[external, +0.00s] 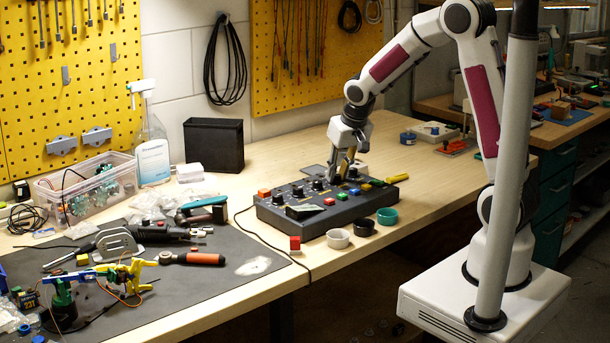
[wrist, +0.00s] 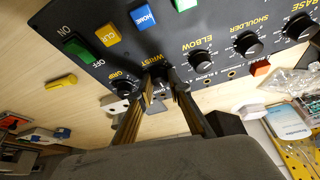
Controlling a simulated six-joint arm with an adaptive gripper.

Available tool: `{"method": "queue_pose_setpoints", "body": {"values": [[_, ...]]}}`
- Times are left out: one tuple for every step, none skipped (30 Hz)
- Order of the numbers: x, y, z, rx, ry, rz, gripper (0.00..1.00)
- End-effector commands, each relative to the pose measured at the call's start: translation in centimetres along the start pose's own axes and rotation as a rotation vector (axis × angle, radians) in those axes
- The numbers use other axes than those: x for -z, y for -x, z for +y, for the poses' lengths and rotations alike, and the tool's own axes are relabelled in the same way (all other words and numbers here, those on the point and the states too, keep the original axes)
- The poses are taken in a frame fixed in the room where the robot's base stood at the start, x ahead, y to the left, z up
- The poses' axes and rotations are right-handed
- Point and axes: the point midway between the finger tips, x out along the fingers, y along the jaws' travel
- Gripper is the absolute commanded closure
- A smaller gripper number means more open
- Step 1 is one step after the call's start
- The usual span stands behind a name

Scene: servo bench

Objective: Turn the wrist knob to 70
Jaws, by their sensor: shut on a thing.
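The dark control box (external: 290,222) lies on the wooden bench, with a row of black knobs and coloured buttons on top. In the wrist view its panel (wrist: 118,72) shows labels for grip, wrist, elbow, shoulder and base. My gripper (external: 342,178) points down at the back row of the box. In the wrist view my gripper (wrist: 164,88) is shut on the wrist knob (wrist: 158,71), beside the "WRIST" label. The fingers cover much of the knob, and its pointer and scale cannot be read.
The grip knob (wrist: 124,85) and elbow knob (wrist: 200,60) stand close on either side. A red cube (external: 295,243) and white, black and teal cups (external: 387,216) stand in front of the box. A black bin (external: 214,146) stands behind it to the left.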

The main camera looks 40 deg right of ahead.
Motion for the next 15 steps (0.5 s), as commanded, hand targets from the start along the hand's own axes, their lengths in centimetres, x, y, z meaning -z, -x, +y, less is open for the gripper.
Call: {"method": "queue_pose_setpoints", "body": {"values": [[0.01, 0.01, 0.01, 0.001, 0.001, 0.0, 1.0], [0.01, 0.02, 0.01, 0.001, 0.001, 0.0, 1.0], [0.01, 0.02, 0.01, 0.002, 0.003, 0.0, 1.0], [0.01, 0.02, 0.01, 0.003, 0.004, 0.0, 1.0], [0.01, 0.02, 0.01, 0.004, 0.006, 0.0, 1.0], [0.01, 0.02, 0.01, 0.005, 0.011, 0.0, 1.0], [0.01, 0.03, 0.02, 0.007, 0.014, 0.0, 1.0], [0.01, 0.03, 0.02, 0.008, 0.017, 0.0, 1.0], [0.02, 0.03, 0.03, 0.01, 0.023, 0.001, 1.0], [0.02, 0.03, 0.04, 0.012, 0.029, 0.001, 1.0], [0.02, 0.03, 0.04, 0.015, 0.033, 0.001, 1.0], [0.03, 0.03, 0.03, 0.018, 0.041, 0.001, 1.0], [0.04, 0.04, 0.04, 0.021, 0.046, 0.001, 1.0], [0.05, 0.04, 0.06, 0.023, 0.054, 0.001, 1.0], [0.05, 0.04, 0.07, 0.028, 0.063, 0.002, 1.0]]}}
